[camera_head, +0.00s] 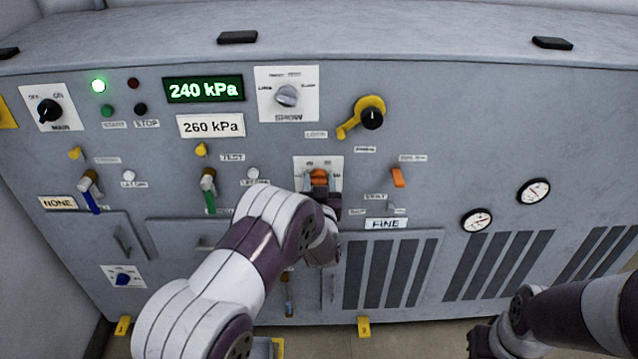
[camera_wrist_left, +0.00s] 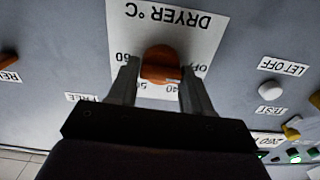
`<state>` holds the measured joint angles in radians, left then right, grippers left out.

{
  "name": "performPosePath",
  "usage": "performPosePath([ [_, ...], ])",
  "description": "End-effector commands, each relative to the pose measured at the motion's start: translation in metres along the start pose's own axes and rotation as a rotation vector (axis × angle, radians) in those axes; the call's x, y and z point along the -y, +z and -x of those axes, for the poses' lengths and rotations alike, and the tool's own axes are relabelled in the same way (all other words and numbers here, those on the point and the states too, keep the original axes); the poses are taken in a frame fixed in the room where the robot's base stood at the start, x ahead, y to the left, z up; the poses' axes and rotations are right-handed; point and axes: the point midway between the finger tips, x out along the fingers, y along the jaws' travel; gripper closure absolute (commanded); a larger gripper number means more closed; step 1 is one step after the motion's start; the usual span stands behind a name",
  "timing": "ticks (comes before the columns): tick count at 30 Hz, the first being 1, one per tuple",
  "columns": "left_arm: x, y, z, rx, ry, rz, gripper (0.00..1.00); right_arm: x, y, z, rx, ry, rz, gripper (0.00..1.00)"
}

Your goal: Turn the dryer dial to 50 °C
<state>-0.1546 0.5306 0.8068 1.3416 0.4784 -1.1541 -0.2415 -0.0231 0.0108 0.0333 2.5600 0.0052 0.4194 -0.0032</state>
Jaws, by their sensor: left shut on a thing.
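The dryer dial is an orange knob (camera_wrist_left: 160,64) on a white plate (camera_wrist_left: 185,28) marked DRYER °C, upside down in the left wrist view. OFF, 40, 50 and 60 are printed around it; 40 and 50 show beside the knob's lower edge. In the head view the orange knob (camera_head: 319,177) is partly covered from below by my gripper. My left gripper (camera_wrist_left: 160,74) is shut on the knob, one finger on each side. I cannot clearly tell which mark the knob points to. My right gripper (camera_head: 484,343) is at the bottom edge, its fingers not clear.
An orange switch (camera_head: 398,177) is right of the dial, and a yellow-handled black knob (camera_head: 372,118) is above it. A SHOW knob (camera_head: 288,96) is up left. The green display (camera_head: 204,89) reads 240 kPa; a card (camera_head: 210,125) reads 260 kPa. Coloured levers (camera_head: 208,190) stand left.

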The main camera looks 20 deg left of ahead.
Motion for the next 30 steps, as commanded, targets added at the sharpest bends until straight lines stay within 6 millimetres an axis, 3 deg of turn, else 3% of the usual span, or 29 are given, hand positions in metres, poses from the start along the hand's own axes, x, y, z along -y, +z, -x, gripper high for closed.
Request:
performPosePath([
  [8,-0.001,-0.001,0.000,0.000,0.000,-0.165,0.81,0.000,0.000,0.003,0.000,0.000,0.000,1.00],
  [30,-0.004,-0.001,-0.001,-0.004,0.000,-0.864,0.85,0.000,-0.002,0.017,0.000,0.000,0.000,1.00],
])
